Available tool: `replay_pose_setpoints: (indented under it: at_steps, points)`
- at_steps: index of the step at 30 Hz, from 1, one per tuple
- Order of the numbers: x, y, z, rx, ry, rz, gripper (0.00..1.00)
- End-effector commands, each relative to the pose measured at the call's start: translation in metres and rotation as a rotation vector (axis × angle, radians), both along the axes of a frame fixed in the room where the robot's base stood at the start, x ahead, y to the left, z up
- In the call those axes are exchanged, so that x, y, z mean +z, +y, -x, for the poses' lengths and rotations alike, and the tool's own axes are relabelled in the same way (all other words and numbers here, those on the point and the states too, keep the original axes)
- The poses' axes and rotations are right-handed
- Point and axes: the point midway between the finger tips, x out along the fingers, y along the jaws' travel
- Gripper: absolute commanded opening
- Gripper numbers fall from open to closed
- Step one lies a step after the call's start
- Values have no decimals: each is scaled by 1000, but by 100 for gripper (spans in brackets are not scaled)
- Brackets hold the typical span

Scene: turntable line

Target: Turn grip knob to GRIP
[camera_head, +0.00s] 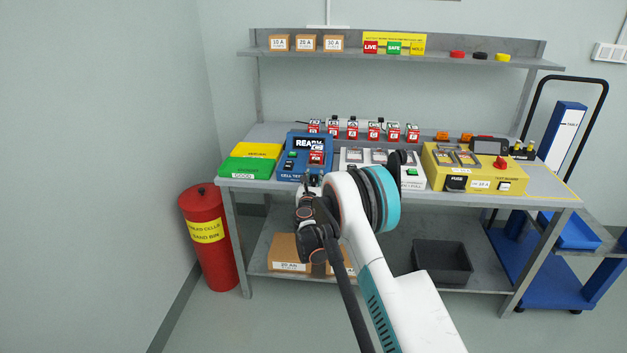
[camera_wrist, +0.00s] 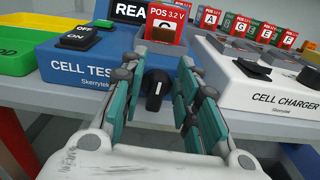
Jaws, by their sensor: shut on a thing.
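The blue cell tester (camera_head: 291,171) stands on the bench; its front fills the middle of the wrist view (camera_wrist: 62,56). The black grip knob (camera_wrist: 155,88) is on its front face, with a white pointer mark standing near upright. A red cell marked POS 3.2 V (camera_wrist: 167,22) sits in the tester above the knob. My gripper (camera_wrist: 162,68) has its teal-padded fingers on either side of the knob and is shut on it; the exact contact is hard to see. In the head view my gripper (camera_head: 312,183) is at the tester's front edge. No GRIP lettering is readable.
The white cell charger (camera_wrist: 265,88) stands close on the right. Green and yellow trays (camera_head: 245,167) are on the left. A yellow test box (camera_head: 470,172) is farther right. Several red cells (camera_head: 374,133) stand in a row behind. The bench's front edge lies under my gripper.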

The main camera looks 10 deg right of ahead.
Motion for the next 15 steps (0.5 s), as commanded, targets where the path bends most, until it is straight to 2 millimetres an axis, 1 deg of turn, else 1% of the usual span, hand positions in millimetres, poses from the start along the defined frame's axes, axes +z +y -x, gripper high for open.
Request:
replay_pose_setpoints:
  at_steps: [5,15]
  points:
    - [0,-2,1,0,-31,-96,5]
    - [-2,-8,2,0,-126,-389,5]
